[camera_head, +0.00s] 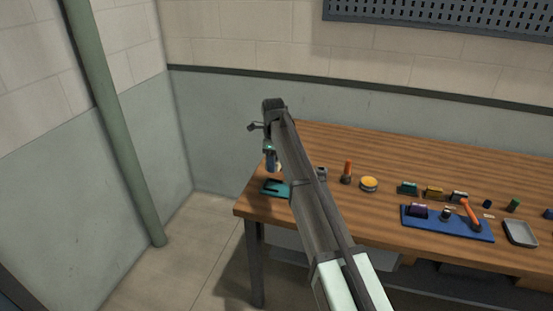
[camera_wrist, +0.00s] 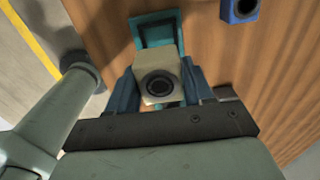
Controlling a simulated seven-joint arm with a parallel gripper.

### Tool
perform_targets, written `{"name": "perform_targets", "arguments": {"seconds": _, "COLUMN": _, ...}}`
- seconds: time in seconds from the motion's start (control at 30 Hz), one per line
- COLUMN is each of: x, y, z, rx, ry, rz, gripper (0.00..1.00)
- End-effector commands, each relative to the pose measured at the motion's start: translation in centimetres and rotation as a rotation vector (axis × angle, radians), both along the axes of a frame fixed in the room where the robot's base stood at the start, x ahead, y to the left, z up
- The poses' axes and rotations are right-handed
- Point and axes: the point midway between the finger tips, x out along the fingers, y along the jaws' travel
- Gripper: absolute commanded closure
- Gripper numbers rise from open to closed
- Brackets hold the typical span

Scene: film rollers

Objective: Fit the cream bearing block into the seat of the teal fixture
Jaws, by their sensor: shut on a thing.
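The cream bearing block (camera_wrist: 152,64) is held between the blue fingers of my gripper (camera_wrist: 158,82) in the wrist view. Its round dark bore faces the camera. The teal fixture (camera_wrist: 153,28) lies on the wooden table beyond the block, and the block hides its lower part. In the head view the teal fixture (camera_head: 270,187) is near the table's left corner. My gripper (camera_head: 271,164) is just above it there, with a small part of the block showing below the fingers. I cannot tell whether block and fixture touch.
A blue block (camera_wrist: 239,9) with a hole stands right of the fixture. The table's left edge is close to the fixture.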

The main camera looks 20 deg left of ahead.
Motion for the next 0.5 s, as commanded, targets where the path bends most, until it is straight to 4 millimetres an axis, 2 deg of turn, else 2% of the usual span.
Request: {"name": "perform_targets", "arguments": {"seconds": 0.5, "x": 0.0, "y": 0.0, "z": -2.8, "rx": 0.0, "ry": 0.0, "rz": 0.001, "gripper": 0.97}}
